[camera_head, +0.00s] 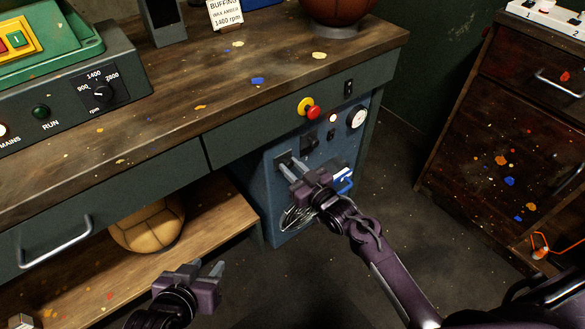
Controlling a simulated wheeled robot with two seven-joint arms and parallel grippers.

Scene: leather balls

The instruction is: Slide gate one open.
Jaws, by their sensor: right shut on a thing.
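The blue-grey machine panel (272,197) is under the right end of the workbench. My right gripper (290,163) reaches its front, fingertips at a dark slot plate (284,157) in the upper left of the panel. It is shut on a small part there, which appears to be the gate's handle; the fingers hide most of it. I cannot read a gate number or tell how far the gate is slid. My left gripper (209,268) is open and empty, low in front of the lower shelf, apart from everything.
A red-and-yellow stop button (309,108), a round gauge (357,118) and a blue-and-white part (344,181) are near my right gripper. A tan ball (148,228) sits on the lower shelf (205,232). A dark drawer cabinet (480,150) stands right, with open floor between.

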